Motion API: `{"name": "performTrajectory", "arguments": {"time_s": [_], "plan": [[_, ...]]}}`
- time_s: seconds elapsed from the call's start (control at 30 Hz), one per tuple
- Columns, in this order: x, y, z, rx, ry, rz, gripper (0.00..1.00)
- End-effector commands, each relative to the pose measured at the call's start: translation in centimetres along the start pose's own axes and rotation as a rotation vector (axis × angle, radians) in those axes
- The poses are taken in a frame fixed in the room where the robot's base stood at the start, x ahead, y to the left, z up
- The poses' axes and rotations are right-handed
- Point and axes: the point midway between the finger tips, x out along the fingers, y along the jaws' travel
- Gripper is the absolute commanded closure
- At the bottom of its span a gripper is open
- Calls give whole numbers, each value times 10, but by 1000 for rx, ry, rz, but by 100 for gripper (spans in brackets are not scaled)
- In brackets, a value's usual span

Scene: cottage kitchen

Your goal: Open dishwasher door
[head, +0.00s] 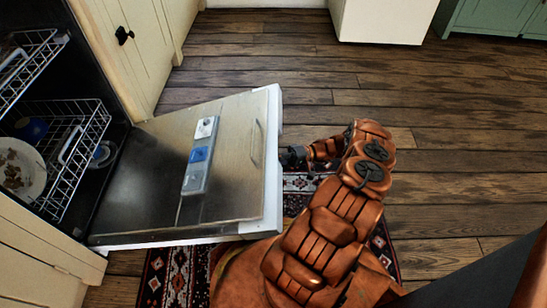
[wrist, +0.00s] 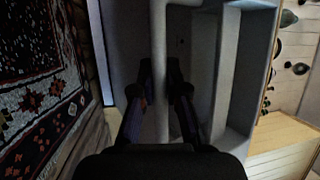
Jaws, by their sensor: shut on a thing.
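The dishwasher door (head: 235,150) is swung down wide open, close to level, with its inner face up. A detergent dispenser (head: 198,155) sits on that face. My gripper (head: 291,157) is at the door's outer edge, on the right, partly hidden behind that edge. In the wrist view my gripper (wrist: 160,78) has its two dark fingers on either side of a pale bar handle (wrist: 160,40), shut on it. The handle is hidden from the head view.
An upper rack (head: 30,55) and a lower rack (head: 88,125) with dishes show inside the dishwasher at left. A patterned rug (head: 175,270) lies under the door. Cream cabinets (head: 150,50) flank the dishwasher. Wooden floor (head: 450,150) is clear at right.

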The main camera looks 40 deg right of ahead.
Motion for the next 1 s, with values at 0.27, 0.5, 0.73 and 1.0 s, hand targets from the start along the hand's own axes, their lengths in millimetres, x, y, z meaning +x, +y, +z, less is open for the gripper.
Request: {"name": "performTrajectory", "arguments": {"time_s": [0.27,0.5,0.73,1.0], "plan": [[-2,10,0,0,-3,-1,100],[-3,10,0,0,-4,0,100],[-3,10,0,-1,-2,0,85],[-1,11,0,1,-6,-1,61]]}}
